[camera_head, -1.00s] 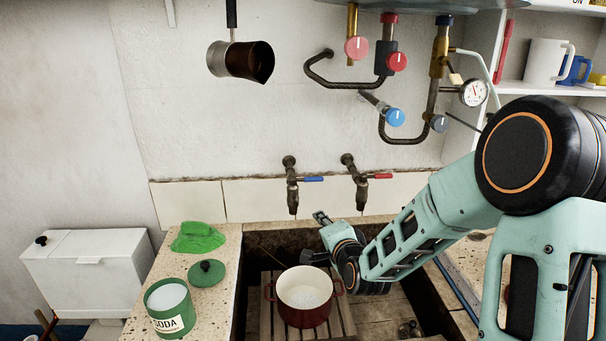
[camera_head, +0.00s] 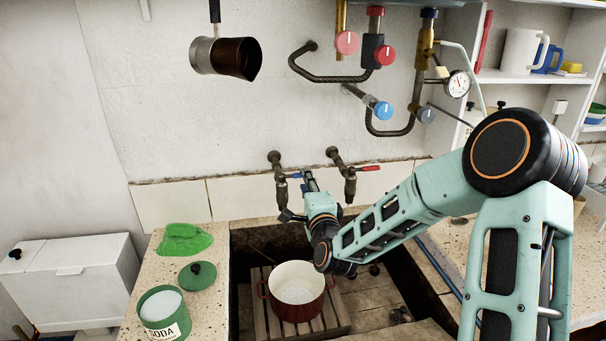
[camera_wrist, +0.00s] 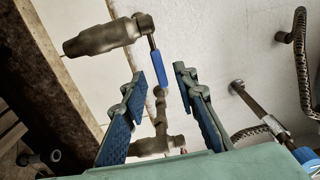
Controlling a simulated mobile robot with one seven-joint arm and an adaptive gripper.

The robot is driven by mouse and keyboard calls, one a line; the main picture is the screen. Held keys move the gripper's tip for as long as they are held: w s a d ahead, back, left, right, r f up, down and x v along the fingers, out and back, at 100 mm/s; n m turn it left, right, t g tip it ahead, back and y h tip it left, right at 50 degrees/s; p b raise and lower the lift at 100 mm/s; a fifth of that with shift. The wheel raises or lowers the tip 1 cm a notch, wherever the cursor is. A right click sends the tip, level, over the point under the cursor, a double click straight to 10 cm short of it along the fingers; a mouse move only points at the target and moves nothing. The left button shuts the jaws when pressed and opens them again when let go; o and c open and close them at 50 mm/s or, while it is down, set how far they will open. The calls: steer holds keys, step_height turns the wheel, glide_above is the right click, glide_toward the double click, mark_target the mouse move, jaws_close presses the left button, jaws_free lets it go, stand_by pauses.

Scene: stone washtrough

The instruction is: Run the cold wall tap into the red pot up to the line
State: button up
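The cold wall tap (camera_head: 279,184) is on the left of two wall taps, with a blue lever pointing right. My gripper (camera_head: 307,183) is beside this lever at the wall. In the wrist view my gripper (camera_wrist: 164,74) is open, and the blue lever (camera_wrist: 160,78) shows between its two fingers, nearer the left one. I cannot tell whether a finger touches it. The red pot (camera_head: 297,309), white inside, stands upright below the taps on a wooden slatted rack (camera_head: 257,318). I cannot make out a fill line, nor tell whether the pot holds water.
A second tap (camera_head: 349,189) with a red lever is just right of my gripper. Pipes with red and blue knobs (camera_head: 383,110) are above. A soda tin (camera_head: 166,318), a green lid (camera_head: 197,276) and a green cloth (camera_head: 183,240) lie on the left ledge.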

steer(key=shift+w+a, duration=0.25)
steer(key=shift+w, duration=0.85)
steer(key=shift+w+a, duration=0.2)
steer(key=shift+w, duration=0.9)
steer(key=shift+c, duration=0.7)
jaws_close()
